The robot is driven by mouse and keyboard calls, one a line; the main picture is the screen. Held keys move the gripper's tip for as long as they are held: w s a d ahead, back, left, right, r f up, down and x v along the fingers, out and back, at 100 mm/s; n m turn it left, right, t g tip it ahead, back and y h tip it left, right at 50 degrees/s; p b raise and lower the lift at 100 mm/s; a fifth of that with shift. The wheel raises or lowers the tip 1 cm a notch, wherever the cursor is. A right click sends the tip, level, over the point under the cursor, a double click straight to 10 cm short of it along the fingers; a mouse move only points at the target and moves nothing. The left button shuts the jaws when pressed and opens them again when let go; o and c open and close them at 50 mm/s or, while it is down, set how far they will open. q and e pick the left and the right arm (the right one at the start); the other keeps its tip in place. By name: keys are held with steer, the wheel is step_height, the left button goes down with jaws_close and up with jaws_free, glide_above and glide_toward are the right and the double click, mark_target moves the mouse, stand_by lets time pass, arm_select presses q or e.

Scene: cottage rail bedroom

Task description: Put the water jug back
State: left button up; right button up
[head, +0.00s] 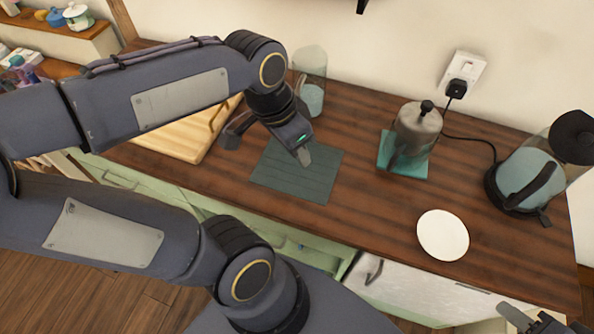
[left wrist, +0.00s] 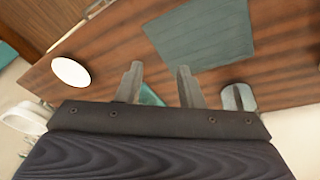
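A clear jug (head: 311,97) with water low inside stands upright at the back of the counter, behind my left gripper. A dark teal mat (head: 300,178) lies bare in front of the jug. My left gripper (head: 268,145) hangs over the mat's back left, fingers apart and empty; the spread fingers also show in the left wrist view (left wrist: 158,84). My right gripper (head: 540,322) is only partly in view at the bottom right; its opening is unclear.
A metal-looking pot with a black knob (head: 418,124) stands on a smaller teal mat (head: 386,152). A kettle (head: 528,178) with a cord stands at the right. A white plate (head: 443,235) lies near the front edge. A wooden board (head: 180,142) lies at the left.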

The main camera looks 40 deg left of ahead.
arm_select(q)
steer(key=s+d+n+t, duration=0.1)
steer(key=s+d+n+t+h, duration=0.1)
steer(key=s+n, duration=0.1)
steer(key=s+d+f+n+t, duration=0.1)
steer(key=d+n, duration=0.1)
steer(key=shift+s+h, duration=0.2)
steer(key=shift+h, duration=0.2)
steer(key=shift+a, duration=0.1)
stand_by(0.8)
